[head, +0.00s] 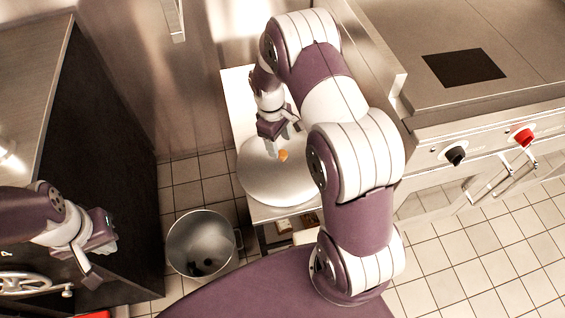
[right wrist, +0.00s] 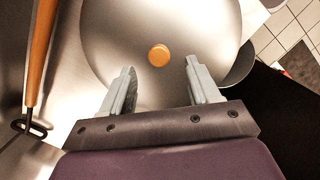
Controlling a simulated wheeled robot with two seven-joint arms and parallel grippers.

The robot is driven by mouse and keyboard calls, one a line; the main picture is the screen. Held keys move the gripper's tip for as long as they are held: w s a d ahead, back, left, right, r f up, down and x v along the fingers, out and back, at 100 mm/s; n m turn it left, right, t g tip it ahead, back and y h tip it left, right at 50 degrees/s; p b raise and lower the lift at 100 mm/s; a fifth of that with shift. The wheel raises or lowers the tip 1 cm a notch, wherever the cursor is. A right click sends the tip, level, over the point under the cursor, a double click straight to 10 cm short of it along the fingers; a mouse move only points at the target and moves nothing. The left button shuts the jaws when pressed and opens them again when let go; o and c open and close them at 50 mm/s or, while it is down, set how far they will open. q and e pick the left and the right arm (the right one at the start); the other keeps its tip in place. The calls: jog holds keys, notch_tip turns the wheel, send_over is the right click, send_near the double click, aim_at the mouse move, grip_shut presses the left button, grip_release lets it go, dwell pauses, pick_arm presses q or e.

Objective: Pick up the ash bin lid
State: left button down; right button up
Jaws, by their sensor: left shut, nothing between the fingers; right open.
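The ash bin lid (head: 268,188) is a round, shiny steel disc with an orange knob (head: 283,155) at its middle. It lies on a small steel table, and its left side reaches about the table's edge. My right gripper (head: 284,138) is open just above the lid, close to the knob. In the right wrist view the lid (right wrist: 110,35) fills the upper middle. The knob (right wrist: 158,55) there lies a little ahead of the open fingers, roughly centred between them; nothing is held. My left gripper (head: 91,266) is shut and empty at the lower left.
An open steel bin (head: 203,243) stands on the tiled floor, left of the table (head: 240,92). A tool with an orange handle (right wrist: 40,55) lies left of the lid in the wrist view. A stove (head: 470,110) with a black and a red knob is at the right.

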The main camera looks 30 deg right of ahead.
aim_at(282, 153)
jog(key=f, duration=0.4)
jog(key=shift+s+d, duration=0.15)
jog(key=shift+s, duration=0.2)
pick_arm(q)
jog(key=shift+a+f, duration=0.2)
pick_arm(e)
jog(key=shift+d+f, duration=0.15)
grip_shut()
